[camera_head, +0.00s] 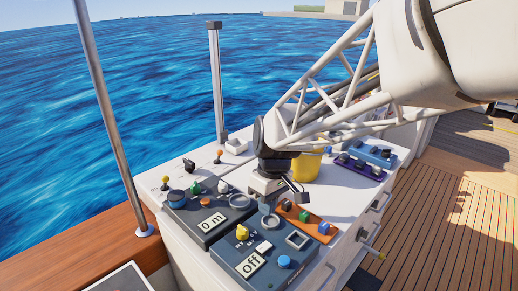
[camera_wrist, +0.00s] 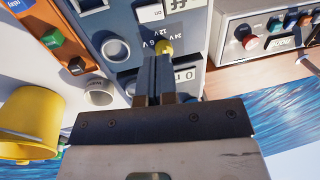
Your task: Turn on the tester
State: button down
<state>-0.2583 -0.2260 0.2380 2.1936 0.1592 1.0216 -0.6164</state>
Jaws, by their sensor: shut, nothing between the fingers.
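The tester, a blue-grey box (camera_head: 232,262), sits at the near end of the white bench. Its display (camera_head: 251,264) reads "off". A yellow selector knob (camera_head: 242,232) and a blue round button (camera_head: 284,262) are on its top face. In the wrist view the yellow knob (camera_wrist: 165,47) has voltage marks beside it, with 24 V and 12 V legible. My gripper (camera_wrist: 155,62) is shut and empty, its fingertips close to the knob; contact cannot be told. In the head view my gripper (camera_head: 267,208) is above the boxes, its fingertips hard to make out.
A dark grey box (camera_head: 198,220) reading "0 m" stands behind the tester. An orange panel with coloured buttons (camera_head: 307,223) lies to the right. A yellow bucket (camera_head: 306,167) and a blue-purple panel (camera_head: 362,168) are farther back. A metal pole (camera_head: 112,130) rises at left.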

aim_at(264, 247)
jog(key=f, duration=0.4)
jog(key=s+a+f, duration=0.1)
jog(key=f, duration=0.7)
jog(key=shift+s+a, duration=0.2)
jog(key=shift+f, duration=0.2)
jog(key=shift+s+f, duration=0.1)
jog(key=shift+d, duration=0.1)
jog(key=shift+w+d+r, duration=0.3)
jog(key=shift+w+d, duration=0.1)
jog(key=shift+w, duration=0.15)
dwell(0.3)
jog(key=shift+r, duration=0.1)
